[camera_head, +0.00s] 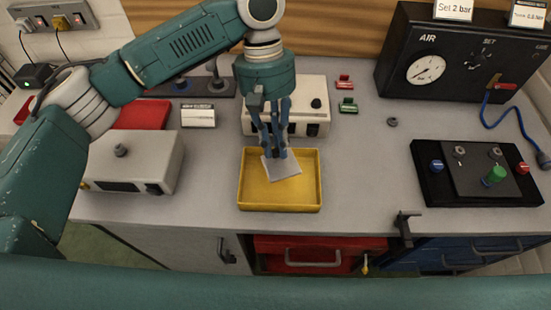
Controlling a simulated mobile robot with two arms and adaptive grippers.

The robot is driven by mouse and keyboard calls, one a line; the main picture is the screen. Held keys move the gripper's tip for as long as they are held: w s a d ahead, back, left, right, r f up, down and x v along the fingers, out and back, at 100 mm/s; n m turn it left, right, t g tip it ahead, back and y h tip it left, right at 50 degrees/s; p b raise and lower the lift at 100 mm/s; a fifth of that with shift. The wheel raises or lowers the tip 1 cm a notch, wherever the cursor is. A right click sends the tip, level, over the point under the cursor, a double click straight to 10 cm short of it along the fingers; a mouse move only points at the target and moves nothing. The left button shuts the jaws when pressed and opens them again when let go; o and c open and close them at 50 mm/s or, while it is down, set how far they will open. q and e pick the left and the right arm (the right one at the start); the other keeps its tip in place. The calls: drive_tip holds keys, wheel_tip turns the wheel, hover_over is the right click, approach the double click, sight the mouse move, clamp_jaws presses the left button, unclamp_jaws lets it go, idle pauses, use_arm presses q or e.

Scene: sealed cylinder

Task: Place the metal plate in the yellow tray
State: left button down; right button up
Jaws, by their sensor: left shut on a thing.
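The yellow tray (251,202) sits on the grey workbench near its front edge, in the middle of the head view. My left gripper (273,152) reaches down over the tray's back part. It is shut on the metal plate (283,169), a small pale grey square. The plate is tilted and appears within the tray's outline. I cannot tell whether the plate touches the tray floor. My right gripper is not in view.
A white box (315,128) stands just behind the tray, and another grey-white box (133,160) is at the left. A black panel with knobs (474,170) and a black AIR gauge box (455,60) stand at the right. The bench (365,165) right of the tray is clear.

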sight(275, 162)
use_arm(q)
wheel_tip(275, 162, down, 2)
drive_tip(key=shift+f, duration=0.15)
drive_tip(key=shift+f+p, duration=0.3)
drive_tip(key=shift+f, duration=2.05)
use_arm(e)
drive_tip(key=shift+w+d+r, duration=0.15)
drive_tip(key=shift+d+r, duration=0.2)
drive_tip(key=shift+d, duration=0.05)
use_arm(q)
drive_tip(key=c, duration=1.6)
unclamp_jaws()
drive_tip(key=shift+c, duration=0.2)
